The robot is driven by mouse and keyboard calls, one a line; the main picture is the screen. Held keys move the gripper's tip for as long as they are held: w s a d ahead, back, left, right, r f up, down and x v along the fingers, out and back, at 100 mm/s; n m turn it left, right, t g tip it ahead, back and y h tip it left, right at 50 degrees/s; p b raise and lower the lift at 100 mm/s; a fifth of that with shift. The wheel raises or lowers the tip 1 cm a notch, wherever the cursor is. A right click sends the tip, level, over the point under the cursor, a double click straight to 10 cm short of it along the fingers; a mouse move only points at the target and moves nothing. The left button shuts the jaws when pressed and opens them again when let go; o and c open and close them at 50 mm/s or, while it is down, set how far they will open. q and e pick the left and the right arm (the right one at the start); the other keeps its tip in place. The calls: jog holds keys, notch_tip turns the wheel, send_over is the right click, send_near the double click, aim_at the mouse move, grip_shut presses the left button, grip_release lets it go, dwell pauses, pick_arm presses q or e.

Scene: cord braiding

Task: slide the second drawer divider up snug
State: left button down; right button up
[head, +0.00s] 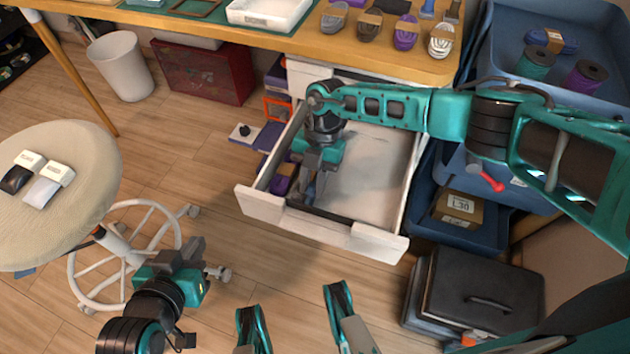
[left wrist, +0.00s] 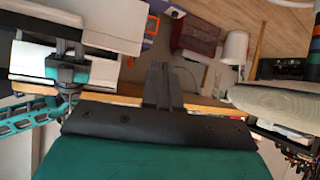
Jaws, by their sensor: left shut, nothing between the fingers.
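The white drawer (head: 375,240) is pulled open under the workbench. Purple items (head: 284,180) lie in its left part, and its right part (head: 372,165) looks bare. My right gripper (head: 309,192) points down into the drawer, between the purple items and the bare part. The gripper and arm cover that spot, so I cannot make out a divider clearly or tell whether the fingers hold one. My left gripper (head: 188,250) is shut and empty, left of the drawer and apart from it. Its closed fingers show in the left wrist view (left wrist: 160,85).
A round stool (head: 70,200) with small packets stands at left. The workbench (head: 300,42) holds cord bundles and a white tray. Blue bins (head: 470,200) and a dark case (head: 480,295) stand right of the drawer. Floor is clear between stool and drawer.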

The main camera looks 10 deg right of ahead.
jog(key=o, duration=0.4)
pick_arm(q)
jog(key=p, duration=0.1)
jog(key=a+r+p, duration=0.1)
jog(key=p, duration=0.1)
jog(key=shift+s+r, duration=0.2)
jog(key=shift+r, duration=0.05)
pick_arm(e)
jog(key=v, duration=1.3)
